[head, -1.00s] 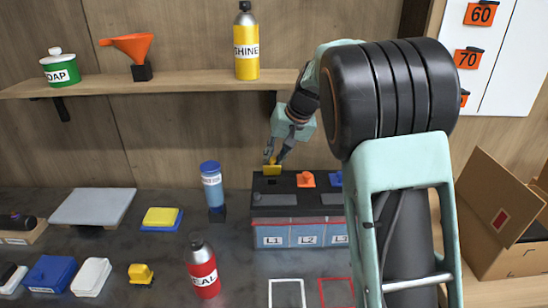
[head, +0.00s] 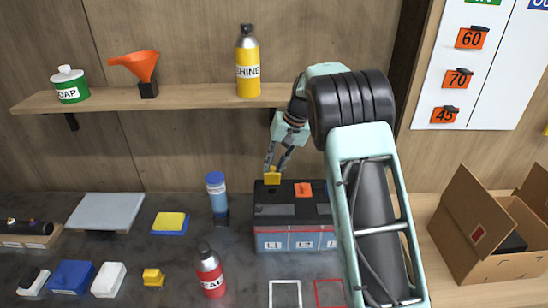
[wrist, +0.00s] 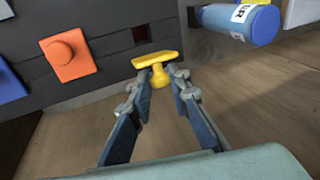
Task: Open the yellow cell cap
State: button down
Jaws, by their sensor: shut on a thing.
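The yellow cell cap (head: 272,179) is at the left rear of the dark battery top (head: 284,211). My gripper (head: 273,169) reaches down to it from above. In the wrist view my gripper (wrist: 158,79) has its fingertips shut on the knob of the yellow cap (wrist: 155,58). The cap's plate is seen nearly edge-on, turned up from the battery top (wrist: 95,35). A small dark recess shows in the battery just beyond it. The orange cap (head: 303,189) lies flat on the battery. A blue cap (wrist: 10,82) shows at the wrist view's left edge; my arm hides it in the head view.
A blue bottle (head: 217,193) stands just left of the battery. A red bottle (head: 210,274) stands in front. The shelf (head: 190,100) with a yellow bottle (head: 248,65) is above. An open cardboard box (head: 490,265) is at right.

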jog(key=p, duration=0.2)
jog(key=shift+w+r+g+p, duration=0.25)
jog(key=shift+w+g+p, duration=0.15)
jog(key=shift+f+p, duration=0.15)
jog(key=shift+p, duration=0.25)
jog(key=shift+f, duration=0.1)
jog(key=c, duration=1.8)
grip_release()
jog(key=shift+f, duration=0.1)
jog(key=shift+d+r, duration=0.1)
jog(key=shift+r, duration=0.2)
jog(key=d, duration=1.2)
jog(key=shift+d+r, duration=0.1)
jog(key=shift+r, duration=0.2)
